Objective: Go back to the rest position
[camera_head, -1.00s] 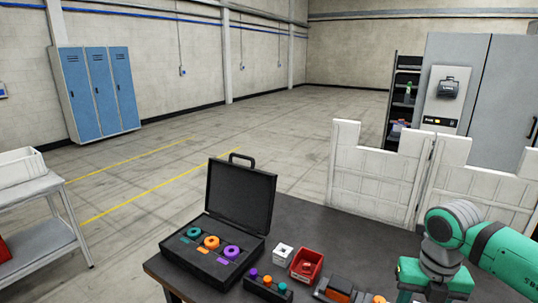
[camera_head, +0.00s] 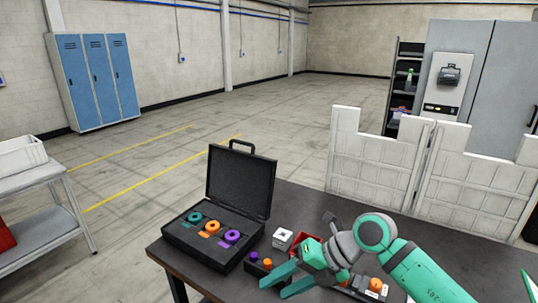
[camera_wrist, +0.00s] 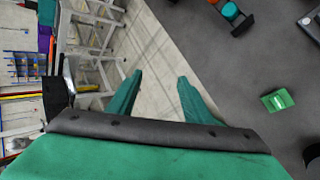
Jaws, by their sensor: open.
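My gripper (camera_head: 273,287) is at the front of the dark table (camera_head: 330,205), with its two green fingers spread and pointing left. Nothing is between the fingers. My arm crosses the right part of the table in the head view. In the wrist view, my open gripper (camera_wrist: 160,78) has an empty gap with pale floor behind it.
An open black case (camera_head: 213,252) holds teal, orange and purple rings. A white block (camera_head: 282,238), a partly hidden red bin (camera_head: 308,241) and a peg holder (camera_head: 257,268) lie near my gripper.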

